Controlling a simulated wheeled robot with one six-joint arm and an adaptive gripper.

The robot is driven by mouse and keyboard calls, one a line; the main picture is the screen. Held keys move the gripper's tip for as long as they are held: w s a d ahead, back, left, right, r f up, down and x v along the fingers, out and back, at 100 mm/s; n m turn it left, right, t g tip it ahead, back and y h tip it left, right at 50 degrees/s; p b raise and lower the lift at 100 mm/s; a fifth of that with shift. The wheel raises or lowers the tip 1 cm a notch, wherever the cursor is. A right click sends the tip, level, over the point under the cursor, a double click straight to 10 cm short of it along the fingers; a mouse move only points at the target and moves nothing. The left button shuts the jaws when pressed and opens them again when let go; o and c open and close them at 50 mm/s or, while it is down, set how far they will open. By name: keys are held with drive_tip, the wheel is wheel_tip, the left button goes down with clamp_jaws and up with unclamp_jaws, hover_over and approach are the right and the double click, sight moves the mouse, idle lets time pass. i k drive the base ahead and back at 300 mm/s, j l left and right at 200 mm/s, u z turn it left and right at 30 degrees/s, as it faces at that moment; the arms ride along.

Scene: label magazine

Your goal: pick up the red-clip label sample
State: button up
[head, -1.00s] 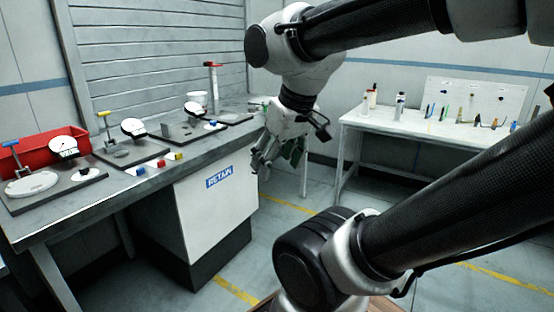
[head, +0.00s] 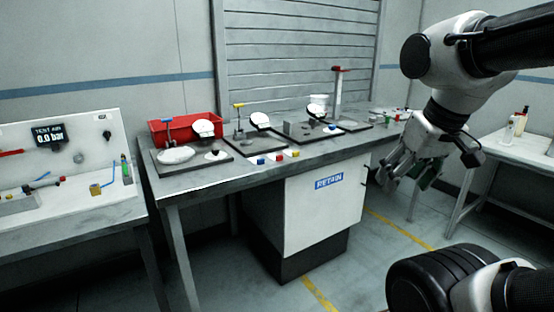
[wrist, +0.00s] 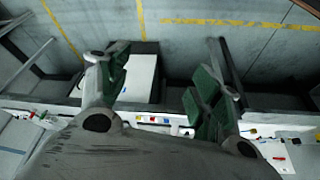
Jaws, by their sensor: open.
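I cannot single out the red-clip label sample for certain. A small red block (head: 279,158) sits between a blue block (head: 261,160) and a yellow block (head: 295,153) on the front edge of the grey bench (head: 190,184). Small coloured bits also lie at the bench's far right end, one of them red (head: 407,114); they are too small to identify. My gripper (head: 408,174) hangs right of the bench's cabinet, apart from these things. In the wrist view my gripper (wrist: 168,70) has its green-padded fingers wide apart with nothing between them.
The bench carries dial gauges on dark plates, a red bin (head: 185,128) and a red-topped stand (head: 339,90). A white cabinet marked RETAIN (head: 325,215) stands beneath. A test station (head: 75,210) is at left, a white table (head: 510,150) at right. Floor between is clear.

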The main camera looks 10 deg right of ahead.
sight(274, 157)
drive_tip(key=i+l+u, duration=0.15)
drive_tip(key=i+l, duration=0.2)
drive_tip(key=i+l+u, duration=0.15)
drive_tip(key=i+l, duration=0.2)
drive_tip(key=i+l+u, duration=0.15)
drive_tip(key=i+l, duration=0.2)
drive_tip(key=i+l+u, duration=0.15)
drive_tip(key=l, duration=0.45)
drive_tip(key=i, duration=0.1)
